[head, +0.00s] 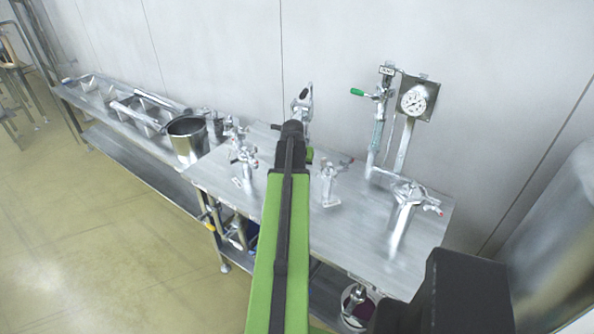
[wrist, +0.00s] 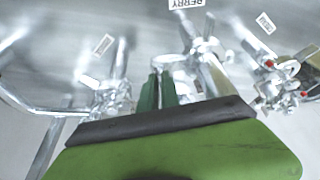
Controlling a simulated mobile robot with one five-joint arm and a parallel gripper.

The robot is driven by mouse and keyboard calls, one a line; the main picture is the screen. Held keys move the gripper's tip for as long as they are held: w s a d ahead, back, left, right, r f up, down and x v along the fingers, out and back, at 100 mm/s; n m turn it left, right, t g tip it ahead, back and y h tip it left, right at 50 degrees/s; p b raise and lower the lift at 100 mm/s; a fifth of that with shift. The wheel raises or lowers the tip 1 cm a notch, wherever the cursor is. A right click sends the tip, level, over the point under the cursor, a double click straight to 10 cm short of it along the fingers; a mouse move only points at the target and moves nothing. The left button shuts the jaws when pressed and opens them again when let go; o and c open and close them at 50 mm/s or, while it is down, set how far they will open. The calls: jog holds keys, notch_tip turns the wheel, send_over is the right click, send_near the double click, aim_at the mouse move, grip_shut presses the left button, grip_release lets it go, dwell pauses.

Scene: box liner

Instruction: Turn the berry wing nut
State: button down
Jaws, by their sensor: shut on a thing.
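My gripper (wrist: 158,82) shows in the wrist view as two dark green fingers, close together, over the metal fittings. It is shut on the berry wing nut, but the hold itself is mostly hidden behind the fingers and my green arm. A white BERRY label (wrist: 187,3) lies upside down at the top edge, above shiny fitting parts (wrist: 203,46) just right of the fingers. In the head view my arm reaches over the metal table (head: 345,236) and covers the fingertips. A metal fitting (head: 303,103) stands just past the arm's end.
Other metal fittings stand left (head: 245,157) and right (head: 329,178) of my arm, with another at the right front (head: 404,195). A gauge (head: 417,98) and a green-handled valve (head: 372,94) stand at the back right. A steel pot (head: 188,139) is at the left.

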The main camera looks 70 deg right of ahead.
jog(key=shift+w+d, duration=0.1)
jog(key=shift+w, duration=0.15)
jog(key=c, duration=1.6)
grip_release()
jog(key=shift+w+f, duration=0.1)
jog(key=p+v, duration=1.6)
jog(key=v, duration=0.1)
jog(key=shift+r, duration=0.3)
